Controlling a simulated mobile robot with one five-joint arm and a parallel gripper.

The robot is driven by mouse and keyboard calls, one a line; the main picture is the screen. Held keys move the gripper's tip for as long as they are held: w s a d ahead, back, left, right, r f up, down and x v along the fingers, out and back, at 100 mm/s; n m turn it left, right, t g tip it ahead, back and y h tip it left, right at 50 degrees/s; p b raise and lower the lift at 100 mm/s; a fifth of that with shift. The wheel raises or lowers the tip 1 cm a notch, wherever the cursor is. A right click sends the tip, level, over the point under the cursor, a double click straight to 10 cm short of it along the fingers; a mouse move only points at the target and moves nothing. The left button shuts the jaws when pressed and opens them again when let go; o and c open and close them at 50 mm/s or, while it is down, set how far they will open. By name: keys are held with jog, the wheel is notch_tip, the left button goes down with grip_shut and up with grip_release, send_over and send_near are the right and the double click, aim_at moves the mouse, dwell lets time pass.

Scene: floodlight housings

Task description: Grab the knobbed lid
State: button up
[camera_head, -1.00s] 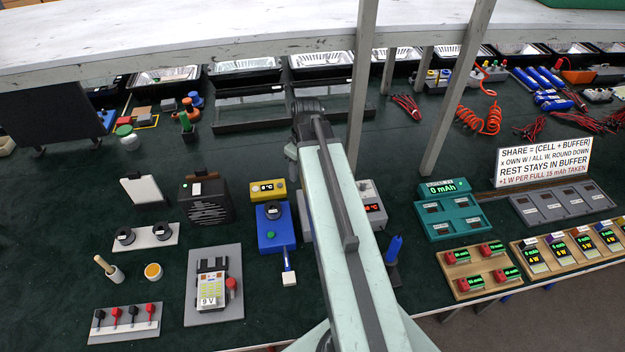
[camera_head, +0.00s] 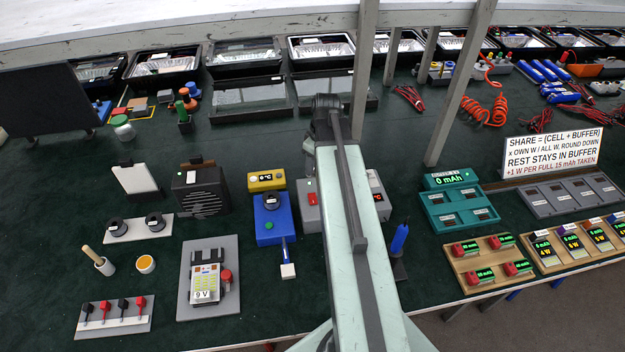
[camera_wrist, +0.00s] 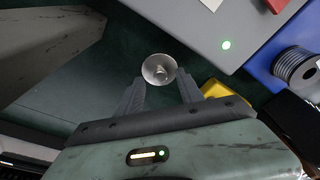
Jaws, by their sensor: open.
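A small round silvery piece (camera_wrist: 159,69), like a shallow dish with a raised middle, lies on the dark green surface in the wrist view. It may be the knobbed lid, but I cannot tell for sure. My gripper (camera_wrist: 160,90) is open, and the piece shows just beyond and between its two fingertips, with no visible contact. In the head view my arm reaches away over the bench, and its end hides the fingertips and that piece. A jar with a green lid (camera_head: 120,121) stands far to the left.
A grey box (camera_wrist: 225,25) with a green light and a yellow block (camera_wrist: 222,93) are close right of my gripper. Upright posts (camera_head: 363,75) stand beside my arm. Framed glass panels (camera_head: 250,98) lie behind. Green surface left of the speaker box (camera_head: 200,191) is partly free.

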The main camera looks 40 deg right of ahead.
jog(key=shift+f, duration=0.8)
jog(key=shift+r, duration=0.25)
grip_shut()
notch_tip(320, 180, up, 10)
jog(key=p, duration=1)
